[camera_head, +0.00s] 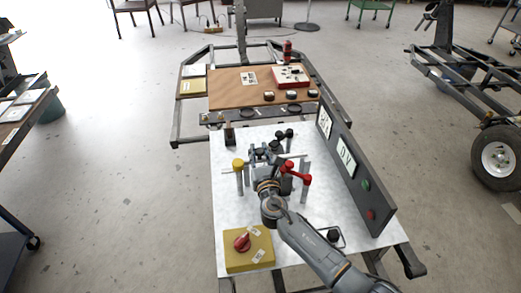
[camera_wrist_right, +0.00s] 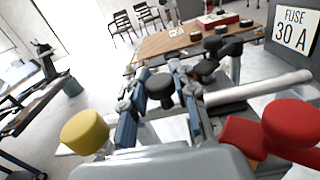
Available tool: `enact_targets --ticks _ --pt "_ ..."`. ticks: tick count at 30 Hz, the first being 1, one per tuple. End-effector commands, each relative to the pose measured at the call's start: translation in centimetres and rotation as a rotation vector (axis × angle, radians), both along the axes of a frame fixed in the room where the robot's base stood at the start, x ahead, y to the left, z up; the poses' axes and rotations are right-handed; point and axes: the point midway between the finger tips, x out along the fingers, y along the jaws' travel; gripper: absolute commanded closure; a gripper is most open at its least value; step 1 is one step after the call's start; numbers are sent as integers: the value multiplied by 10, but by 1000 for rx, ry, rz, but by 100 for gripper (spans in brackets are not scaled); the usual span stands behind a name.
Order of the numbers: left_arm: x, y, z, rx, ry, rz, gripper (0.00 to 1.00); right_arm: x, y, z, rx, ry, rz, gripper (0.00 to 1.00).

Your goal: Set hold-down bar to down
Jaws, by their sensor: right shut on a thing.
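The hold-down bar (camera_head: 291,157) is a pale metal rod lying roughly level across the fixture on the white table. It also shows in the right wrist view (camera_wrist_right: 262,88), running out to the right. My right gripper (camera_head: 263,152) reaches over the fixture from the front. A black knob (camera_wrist_right: 160,87) shows between the fingers. A yellow-capped post (camera_head: 238,164) stands to the left, and a red handle (camera_head: 300,175) to the right. My left gripper is out of view.
A yellow box with a red rotary knob (camera_head: 242,240) sits at the table's front left. A dark upright panel (camera_head: 352,165) with signs and buttons edges the right side. A black knobbed lever (camera_head: 284,135) stands behind the fixture. The white tabletop (camera_head: 228,205) is clear at left.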

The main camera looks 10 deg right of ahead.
Motion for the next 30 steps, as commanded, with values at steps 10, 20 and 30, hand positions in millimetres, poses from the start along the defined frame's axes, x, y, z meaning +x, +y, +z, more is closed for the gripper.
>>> enact_targets --ticks 10,20,30 --pt "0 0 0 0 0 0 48 -1 0 -3 -11 4 0 100" --pt "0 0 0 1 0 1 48 -1 0 -2 -8 2 0 50" --pt "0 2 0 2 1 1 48 -19 -1 -2 -6 2 0 50"
